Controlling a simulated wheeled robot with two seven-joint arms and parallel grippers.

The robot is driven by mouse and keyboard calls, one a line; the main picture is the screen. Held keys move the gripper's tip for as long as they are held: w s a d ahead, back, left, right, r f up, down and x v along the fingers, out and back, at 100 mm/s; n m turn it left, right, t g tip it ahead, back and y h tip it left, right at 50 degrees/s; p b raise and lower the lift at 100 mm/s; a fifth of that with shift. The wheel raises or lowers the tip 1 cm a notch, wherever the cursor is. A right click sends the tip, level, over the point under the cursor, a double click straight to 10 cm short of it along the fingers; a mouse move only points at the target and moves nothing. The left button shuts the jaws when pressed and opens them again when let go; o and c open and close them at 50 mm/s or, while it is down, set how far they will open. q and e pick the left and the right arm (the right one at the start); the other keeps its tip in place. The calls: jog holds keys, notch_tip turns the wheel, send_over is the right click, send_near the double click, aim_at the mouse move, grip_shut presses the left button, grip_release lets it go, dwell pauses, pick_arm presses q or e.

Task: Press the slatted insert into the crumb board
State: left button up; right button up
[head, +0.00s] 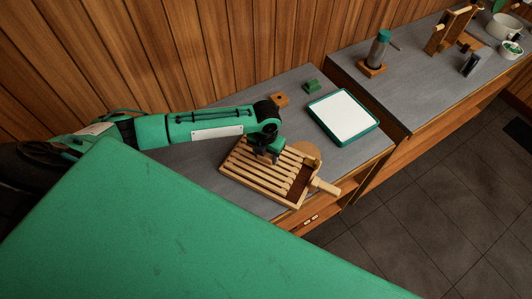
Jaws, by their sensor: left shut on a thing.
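The crumb board (324,186) is a pale wooden frame with a short handle at its right, lying near the front edge of the grey counter. The slatted insert (258,172), a row of pale wooden slats, lies over most of the board. A dark red-brown strip of the board's floor shows at the right, beside the handle. My left gripper (266,157) points down at the back part of the insert and is shut on it; its fingertips are partly hidden. I cannot tell whether the insert sits level or flush. My right gripper is not in view.
A white tray with a green rim (369,130) lies right of the board. A green block (312,86) and a small wooden block (279,100) stand behind. A round wooden piece (307,149) is partly hidden behind the board. A second counter (400,95) holds a bottle (378,52) and several other items.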

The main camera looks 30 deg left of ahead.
pick_arm(q)
jog(key=shift+f, duration=0.15)
jog(key=shift+f, duration=0.25)
jog(key=o, duration=1)
jog(key=shift+o, duration=0.8)
notch_tip(320, 180, up, 18)
jog(key=shift+f, duration=0.15)
